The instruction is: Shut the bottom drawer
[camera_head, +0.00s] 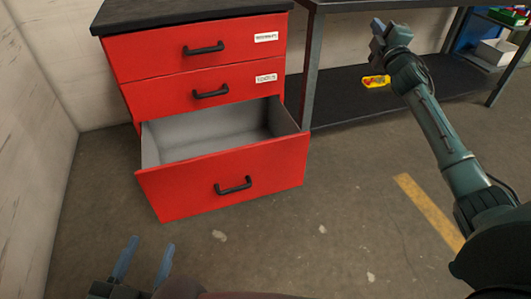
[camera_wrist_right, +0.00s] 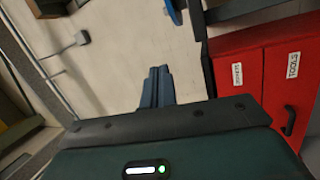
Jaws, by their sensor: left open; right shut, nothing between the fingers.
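The red bottom drawer (camera_head: 225,178) stands pulled out of the red cabinet (camera_head: 195,52) in the head view. Its grey inside looks empty, and a black handle (camera_head: 233,186) sits on its front. My left gripper (camera_head: 145,258) is open and empty, low in front of the drawer and apart from it. My right gripper (camera_head: 378,28) is shut and empty, up at the right near the workbench, well away from the drawer. In the right wrist view its fingers (camera_wrist_right: 157,88) are together, and part of the red cabinet (camera_wrist_right: 265,65) shows at the right.
The two upper drawers (camera_head: 203,92) are shut. A dark workbench (camera_head: 312,70) stands right of the cabinet, with a yellow object (camera_head: 376,81) near its lower shelf. A pale wall (camera_head: 40,90) borders the left. The floor (camera_head: 330,210) in front is clear.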

